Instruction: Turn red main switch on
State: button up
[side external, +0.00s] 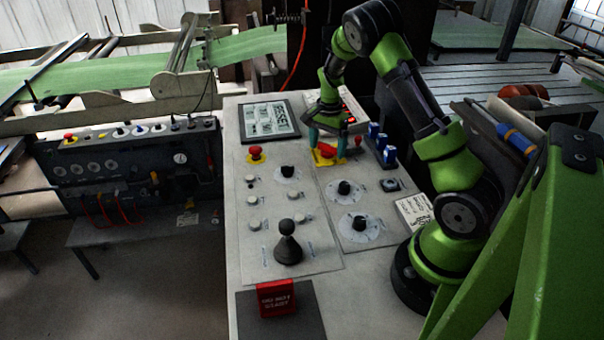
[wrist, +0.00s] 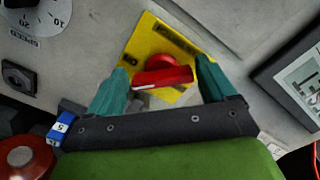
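The red main switch (wrist: 162,76) is a rotary knob with a bar handle on a yellow plate (wrist: 150,35) in the wrist view. The red knob also shows in the side view (side external: 327,151), partly hidden by my fingers. My gripper (wrist: 162,82) is open, with one teal finger near each end of the bar. I cannot tell whether the fingers touch it. In the side view my gripper (side external: 327,147) points down at the yellow plate.
Blue fuse blocks (side external: 378,137) and a small red button (side external: 358,142) stand close by on the right. A framed display (side external: 269,120) lies to the left. A red-topped yellow button (side external: 256,153), dials (side external: 352,222) and a black lever (side external: 288,246) are on the panel nearer the camera.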

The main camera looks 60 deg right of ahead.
aim_at(328, 145)
jog(key=shift+o, duration=0.9)
jog(key=shift+d+r, duration=0.1)
jog(key=shift+d, duration=0.1)
jog(key=shift+r, duration=0.1)
jog(key=shift+w+r, duration=0.1)
jog(key=shift+r, duration=0.05)
notch_tip(328, 145, up, 16)
jog(key=shift+r, duration=0.25)
